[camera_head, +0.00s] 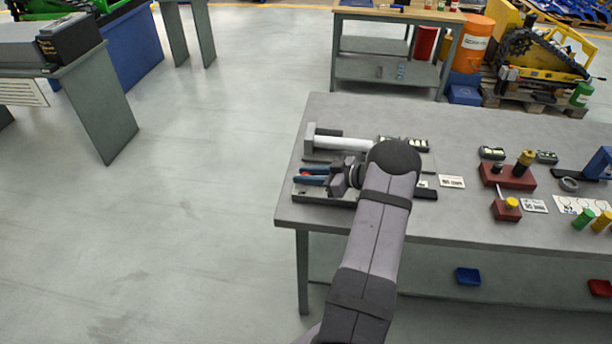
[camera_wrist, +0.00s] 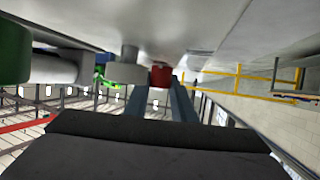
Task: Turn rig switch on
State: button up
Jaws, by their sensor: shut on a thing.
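The rig (camera_head: 344,145) lies at the left end of the grey workbench, a pale cylinder between grey blocks. In front of it, a small red part (camera_head: 304,174), seemingly the switch, sits low above a dark base. My gripper (camera_head: 313,176) reaches it from the right with its blue fingers level, one on each side. In the wrist view the red part (camera_wrist: 160,75) shows between the tips of my gripper (camera_wrist: 161,84), which is shut on it. A pale round piece stands beside it to the left. The fingers hide much of the red part, so its on or off position cannot be told.
The workbench (camera_head: 462,222) has dark red blocks (camera_head: 508,177) with yellow-topped parts, small dark carriers (camera_head: 491,153) and printed cards (camera_head: 452,182) to the right. Open floor lies left of the bench.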

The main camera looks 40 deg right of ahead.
jog(key=shift+r, duration=0.1)
jog(key=o, duration=1.1)
jog(key=shift+c, duration=0.2)
jog(key=shift+b+v, duration=1.1)
jog(key=shift+v, duration=2.55)
jog(key=shift+w, duration=0.1)
